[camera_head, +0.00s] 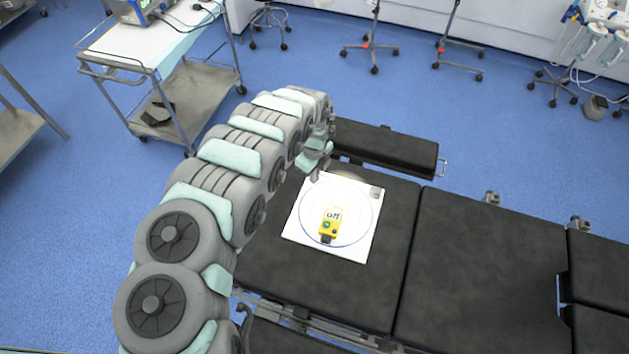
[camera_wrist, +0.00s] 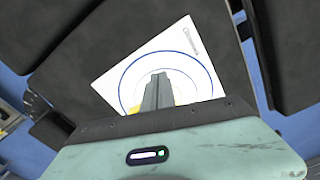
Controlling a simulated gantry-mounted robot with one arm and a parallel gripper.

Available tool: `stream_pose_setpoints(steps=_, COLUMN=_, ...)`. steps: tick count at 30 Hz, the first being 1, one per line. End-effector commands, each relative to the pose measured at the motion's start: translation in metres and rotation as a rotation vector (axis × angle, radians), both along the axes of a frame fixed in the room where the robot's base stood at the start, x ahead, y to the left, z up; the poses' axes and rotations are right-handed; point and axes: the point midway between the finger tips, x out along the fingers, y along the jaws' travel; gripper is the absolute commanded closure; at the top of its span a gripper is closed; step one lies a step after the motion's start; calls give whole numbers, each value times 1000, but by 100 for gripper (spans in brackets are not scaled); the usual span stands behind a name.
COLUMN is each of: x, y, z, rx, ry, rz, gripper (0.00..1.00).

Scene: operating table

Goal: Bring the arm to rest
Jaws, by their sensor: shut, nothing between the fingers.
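My arm (camera_head: 232,160) reaches from the lower left over the operating table (camera_head: 462,285). My gripper (camera_wrist: 158,92) is shut and empty; in the wrist view its fingers lie together over the white sheet (camera_wrist: 188,48). In the head view the gripper end (camera_head: 316,172) is above the upper left part of the sheet (camera_head: 300,224). A yellow device (camera_head: 331,222) labelled "off" lies inside the circle on the sheet, apart from the gripper. In the wrist view only a bit of yellow (camera_wrist: 134,110) shows left of the fingers; the rest is hidden.
A black armrest pad (camera_head: 385,148) juts out beside the table behind the sheet. A metal trolley (camera_head: 165,65) with equipment stands at the upper left. Wheeled stands (camera_head: 371,48) are along the back wall. The table's right part is clear.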

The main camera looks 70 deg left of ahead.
Motion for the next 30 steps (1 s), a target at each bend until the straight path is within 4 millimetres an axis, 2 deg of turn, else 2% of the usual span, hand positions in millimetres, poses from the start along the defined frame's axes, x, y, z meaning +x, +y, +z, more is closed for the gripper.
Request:
stream_pose_setpoints(steps=3, x=0, y=2, z=15, rx=4, ry=0, rz=0, gripper=100)
stream_pose_setpoints(steps=6, x=0, y=1, z=20, rx=0, ry=0, rz=1, gripper=100)
stream_pose_setpoints(steps=16, x=1, y=0, z=22, rx=0, ry=-1, rz=1, gripper=100)
stream_pose_setpoints(steps=19, x=15, y=0, z=19, rx=13, ry=-24, rz=5, gripper=100)
stream_pose_setpoints(steps=20, x=24, y=0, z=17, rx=23, ry=-40, rz=8, gripper=100)
stream_pose_setpoints(steps=23, x=74, y=-2, z=6, rx=64, ry=-127, rz=33, gripper=100)
stream_pose_setpoints(steps=26, x=146, y=-6, z=-4, rx=123, ry=-268, rz=86, gripper=100)
stream_pose_setpoints(steps=27, x=178, y=-10, z=-6, rx=147, ry=-334, rz=114, gripper=100)
stream_pose_setpoints(steps=30, x=253, y=-25, z=-9, rx=192, ry=-511, rz=199, gripper=100)
